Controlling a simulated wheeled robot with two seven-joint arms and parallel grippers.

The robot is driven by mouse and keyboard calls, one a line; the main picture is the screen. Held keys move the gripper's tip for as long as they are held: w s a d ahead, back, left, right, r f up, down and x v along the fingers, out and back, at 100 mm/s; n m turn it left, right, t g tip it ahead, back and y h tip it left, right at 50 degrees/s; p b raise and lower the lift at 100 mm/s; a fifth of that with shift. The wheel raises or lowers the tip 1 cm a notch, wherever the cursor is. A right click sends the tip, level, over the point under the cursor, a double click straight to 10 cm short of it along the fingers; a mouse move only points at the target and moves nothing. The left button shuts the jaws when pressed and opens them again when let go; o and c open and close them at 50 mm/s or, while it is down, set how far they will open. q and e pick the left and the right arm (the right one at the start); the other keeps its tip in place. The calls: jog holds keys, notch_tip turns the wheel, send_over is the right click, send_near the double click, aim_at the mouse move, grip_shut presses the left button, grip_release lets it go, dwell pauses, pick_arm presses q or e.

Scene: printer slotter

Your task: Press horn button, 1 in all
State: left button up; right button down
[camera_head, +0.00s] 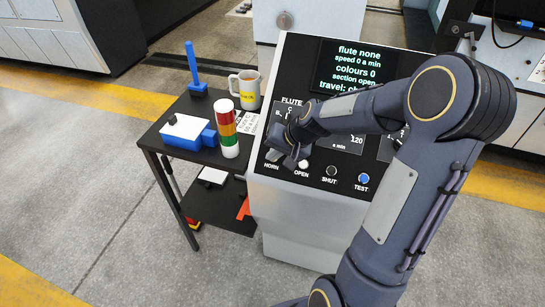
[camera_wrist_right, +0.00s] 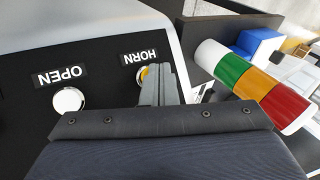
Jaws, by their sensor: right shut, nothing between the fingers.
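The horn button (camera_wrist_right: 144,74) shows in the right wrist view as a small yellow sliver beside the HORN label (camera_wrist_right: 139,57). My gripper fingers cover most of it. My right gripper (camera_wrist_right: 158,82) is shut and empty, its tips over or right at the button; I cannot tell whether they touch it. In the head view, the right gripper (camera_head: 275,156) is at the lower left of the console panel, just above the HORN label, and hides the button. My left gripper is in neither view.
The white OPEN button (camera_head: 303,164) sits beside HORN, followed by the SHUT button (camera_head: 331,171) and blue TEST button (camera_head: 363,178). Left of the console (camera_head: 285,215), a black cart (camera_head: 155,140) holds a signal tower (camera_head: 228,130), mug (camera_head: 246,88) and blue-white device (camera_head: 185,133).

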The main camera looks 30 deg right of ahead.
jog(key=shift+w+d+f, duration=0.15)
jog(key=shift+d+f, duration=0.05)
jog(key=shift+f, duration=0.1)
jog(key=shift+r, duration=0.15)
dwell(0.5)
jog(key=shift+s+a+r+p, duration=0.35)
jog(key=shift+s+a+r, duration=0.1)
jog(key=shift+a+r, duration=0.15)
jog(key=shift+r, duration=0.1)
jog(key=s+a+r+p, duration=0.2)
jog(key=r+p, duration=0.1)
jog(key=shift+s+a+r, duration=0.1)
jog(key=shift+a+r, duration=0.1)
jog(key=shift+r, duration=0.1)
dwell(0.7)
